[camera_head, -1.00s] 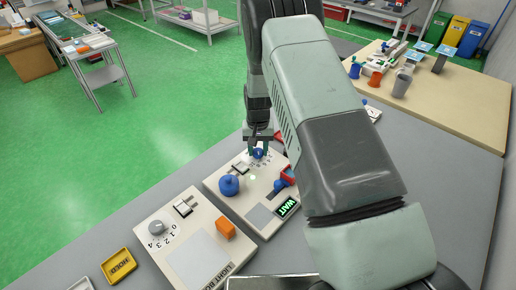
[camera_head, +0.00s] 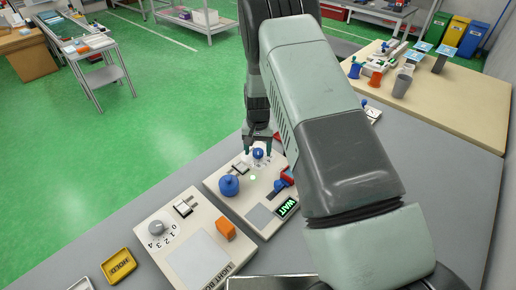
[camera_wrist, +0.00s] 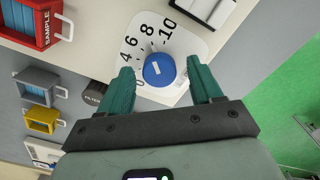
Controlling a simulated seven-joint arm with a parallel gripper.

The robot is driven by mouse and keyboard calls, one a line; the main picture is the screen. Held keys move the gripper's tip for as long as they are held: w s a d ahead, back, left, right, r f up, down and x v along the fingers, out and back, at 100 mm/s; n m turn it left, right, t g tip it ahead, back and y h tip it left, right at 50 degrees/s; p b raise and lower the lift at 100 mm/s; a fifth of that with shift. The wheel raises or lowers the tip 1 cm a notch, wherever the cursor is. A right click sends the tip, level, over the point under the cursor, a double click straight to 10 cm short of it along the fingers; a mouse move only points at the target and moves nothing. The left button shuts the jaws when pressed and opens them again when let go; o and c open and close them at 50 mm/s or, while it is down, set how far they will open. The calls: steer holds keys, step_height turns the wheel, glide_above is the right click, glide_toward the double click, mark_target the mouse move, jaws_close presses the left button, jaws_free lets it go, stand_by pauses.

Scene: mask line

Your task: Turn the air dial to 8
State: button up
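The air dial is a blue knob (camera_wrist: 158,70) with a short white mark, on a white plate (camera_wrist: 188,50) printed with numbers up to 10. In the wrist view the white mark points up, roughly toward the 6 to 8 part of the scale; the exact reading is hard to tell. The knob also shows in the head view (camera_head: 258,154). My gripper (camera_wrist: 164,82) is open, with one teal finger on each side of the knob and a gap to it on both sides. In the head view my gripper (camera_head: 258,148) is over the panel's far end.
The panel (camera_head: 225,200) also carries a large blue knob (camera_head: 229,185), a switch (camera_head: 240,169) and a green WAIT display (camera_head: 287,207). A light box (camera_head: 165,255) with an orange block (camera_head: 225,228) stands nearer. A red SAMPLE bin (camera_wrist: 32,22) is left in the wrist view.

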step_height(320, 180, up, 11)
stand_by(0.7)
stand_by(0.3)
step_height(320, 180, up, 12)
steer(key=t, duration=0.1)
glide_above(258, 151)
steer(key=s+d, duration=0.2)
steer(key=s, duration=0.1)
steer(key=s+d+r+t, duration=0.2)
steer(key=s+d+r, duration=0.1)
steer(key=s+r, duration=0.65)
steer(key=s+d+r+n+t, duration=0.1)
steer(key=s+r, duration=0.3)
steer(key=s, duration=0.6)
steer(key=s+d+r+n+t, duration=0.1)
steer(key=s+d+r, duration=0.2)
steer(key=s, duration=0.8)
steer(key=shift+s+r+t, duration=0.25)
steer(key=shift+r+t, duration=0.05)
steer(key=shift+r, duration=0.5)
steer(key=shift+o, duration=0.5)
steer(key=shift+d, duration=0.1)
